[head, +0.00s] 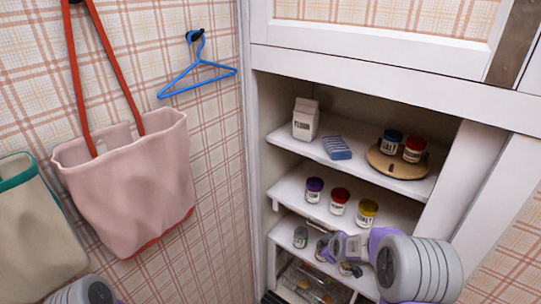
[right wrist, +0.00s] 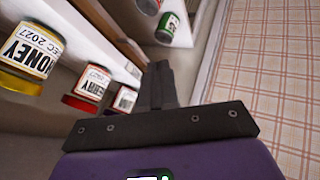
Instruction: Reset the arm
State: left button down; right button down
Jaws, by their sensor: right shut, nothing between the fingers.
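My right arm reaches in from the lower right of the head view. Its gripper (head: 325,249) is in front of the lower part of the open cabinet, close to the small jars there. In the right wrist view the dark fingers of my right gripper (right wrist: 161,82) are together with nothing between them. A honey jar (right wrist: 36,50) and a jar with a red lid (right wrist: 92,84) stand to the left of the fingers. Only a piece of my left arm shows at the bottom left of the head view; its gripper is out of sight.
The white cabinet's middle shelf holds a purple-lidded jar (head: 314,190), a red one (head: 340,201) and a yellow one (head: 367,213). Above are a flour carton (head: 305,119), a blue item (head: 337,147) and a round wooden board (head: 383,163) with two jars. A pink bag (head: 130,190) hangs left.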

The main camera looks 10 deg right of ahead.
jog(key=s+a+f+m+g+y, duration=0.1)
jog(key=s+a+f+m+g, duration=0.1)
jog(key=s+a+f, duration=0.45)
jog(key=s+a+f+m+g+y, duration=0.1)
jog(key=s+a+f+m+g, duration=0.15)
jog(key=s+f, duration=0.55)
jog(key=s+a+f+m+g+y, duration=0.3)
jog(key=s+a+f+m, duration=0.2)
jog(key=s+a, duration=0.6)
jog(key=s+f, duration=0.1)
jog(key=s, duration=0.2)
jog(key=shift+s+f, duration=0.15)
jog(key=shift+a, duration=0.1)
